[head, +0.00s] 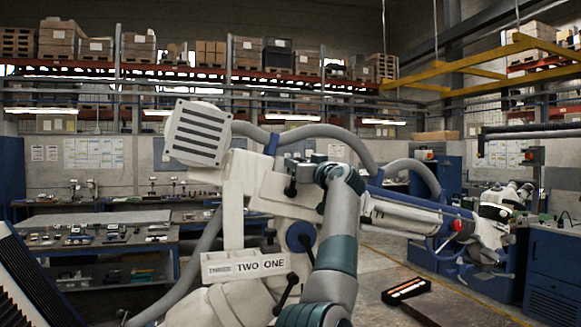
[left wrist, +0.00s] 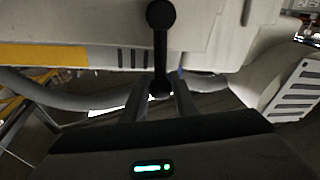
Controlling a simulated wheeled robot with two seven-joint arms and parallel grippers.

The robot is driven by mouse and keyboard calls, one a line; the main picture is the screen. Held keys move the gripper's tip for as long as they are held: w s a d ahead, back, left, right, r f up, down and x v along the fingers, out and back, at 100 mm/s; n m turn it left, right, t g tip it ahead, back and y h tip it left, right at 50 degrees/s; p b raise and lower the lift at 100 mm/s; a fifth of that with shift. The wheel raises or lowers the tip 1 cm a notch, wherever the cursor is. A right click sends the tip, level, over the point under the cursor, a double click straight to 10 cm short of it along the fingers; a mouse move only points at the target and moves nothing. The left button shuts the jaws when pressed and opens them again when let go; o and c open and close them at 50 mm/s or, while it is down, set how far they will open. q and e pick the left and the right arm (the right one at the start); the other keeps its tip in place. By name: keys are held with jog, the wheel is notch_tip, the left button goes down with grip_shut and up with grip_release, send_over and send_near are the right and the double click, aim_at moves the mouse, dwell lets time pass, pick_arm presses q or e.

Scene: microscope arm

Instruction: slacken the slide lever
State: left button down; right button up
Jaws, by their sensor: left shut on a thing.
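A black lever (left wrist: 160,50) hangs from a round hub on a pale housing in the left wrist view. Its ball end lies between the fingers of my left gripper (left wrist: 160,96), which is shut on it. In the head view my left gripper (head: 304,174) is at the upper part of the white microscope arm (head: 258,190), beside a black lever part (head: 291,186). My own wrist hides part of that spot. Another black lever (head: 288,292) sits lower on the microscope arm. My right gripper is in neither view.
A label plate reading THREE, TWO, ONE (head: 245,266) is on the microscope arm. A grey hose (head: 300,131) arches over it. A workbench (head: 100,219) stands at left and a blue cabinet (head: 552,275) at right. An orange and black item (head: 406,291) lies on the floor.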

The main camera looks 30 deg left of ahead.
pick_arm(q)
jog(key=shift+w+d+m, duration=0.25)
jog(key=shift+m, duration=0.15)
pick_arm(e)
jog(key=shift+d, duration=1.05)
pick_arm(q)
jog(key=c, duration=1.4)
grip_release()
jog(key=shift+f, duration=0.1)
jog(key=b+v, duration=0.9)
jog(key=v, duration=0.8)
jog(key=shift+s+f, duration=0.15)
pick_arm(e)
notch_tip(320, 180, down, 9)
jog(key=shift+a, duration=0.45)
